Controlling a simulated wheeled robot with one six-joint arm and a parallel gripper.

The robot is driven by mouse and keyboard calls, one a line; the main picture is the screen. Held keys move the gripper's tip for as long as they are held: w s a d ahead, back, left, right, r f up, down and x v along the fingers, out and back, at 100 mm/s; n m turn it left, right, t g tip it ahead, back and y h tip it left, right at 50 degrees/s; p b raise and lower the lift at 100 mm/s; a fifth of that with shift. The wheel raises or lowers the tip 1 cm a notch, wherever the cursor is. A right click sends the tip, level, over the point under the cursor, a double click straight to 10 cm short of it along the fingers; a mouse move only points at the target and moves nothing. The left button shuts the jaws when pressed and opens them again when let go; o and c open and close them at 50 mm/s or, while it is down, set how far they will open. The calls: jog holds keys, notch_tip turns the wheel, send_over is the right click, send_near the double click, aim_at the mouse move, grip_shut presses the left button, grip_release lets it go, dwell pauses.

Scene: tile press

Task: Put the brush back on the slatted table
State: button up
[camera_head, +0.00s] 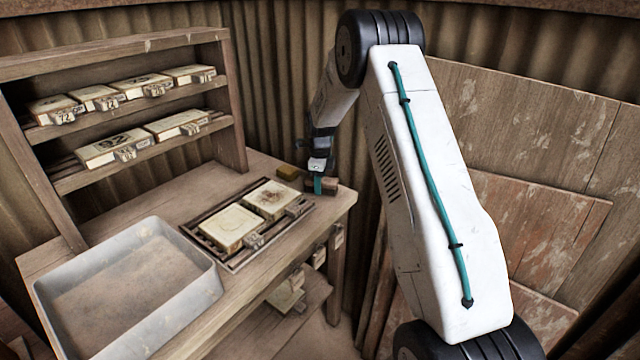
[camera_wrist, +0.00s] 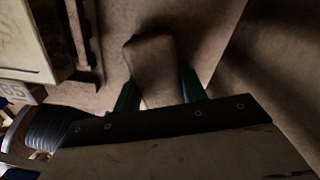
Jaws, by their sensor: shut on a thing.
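The brush is a brown wooden block (camera_wrist: 152,62) in the wrist view, held between the two green fingers of my gripper (camera_wrist: 158,88). In the head view my gripper (camera_head: 318,185) points down at the far right corner of the wooden table (camera_head: 190,190), and the brush (camera_head: 329,187) shows as a small brown block at its fingertips. The brush is over the table top; I cannot tell whether it touches it. Its bristles are not visible.
A slatted rack (camera_head: 240,262) with two tiles lies nearer, and a grey tray (camera_head: 200,290) stands at the front left. A shelf (camera_head: 110,55) with several tiles stands behind. Wooden panels (camera_head: 530,130) lean at right.

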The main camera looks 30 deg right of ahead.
jog(key=shift+f, duration=0.2)
jog(key=o, duration=1.2)
notch_tip(320, 180, up, 12)
jog(key=s+a+r+n, duration=0.7)
jog(key=s+a+r, duration=0.15)
jog(key=r, duration=0.25)
jog(key=s+a+r+n, duration=0.3)
jog(key=s+a+n, duration=0.1)
jog(key=s, duration=0.4)
jog(key=s+a+r+n+t, duration=0.1)
jog(key=s+a+r+n, duration=0.15)
jog(key=s+n, duration=0.4)
jog(key=s+a+r+n, duration=0.2)
jog(key=s+a, duration=0.2)
jog(key=s, duration=0.6)
jog(key=s+a+f+n, duration=0.1)
jog(key=s+f+n, duration=0.1)
jog(key=s+n, duration=0.2)
jog(key=s+a+f+n, duration=0.1)
jog(key=s+n, duration=0.3)
jog(key=s, duration=0.4)
jog(key=shift+s+a+f, duration=0.35)
jog(key=shift+a+f, duration=0.05)
jog(key=shift+f, duration=0.1)
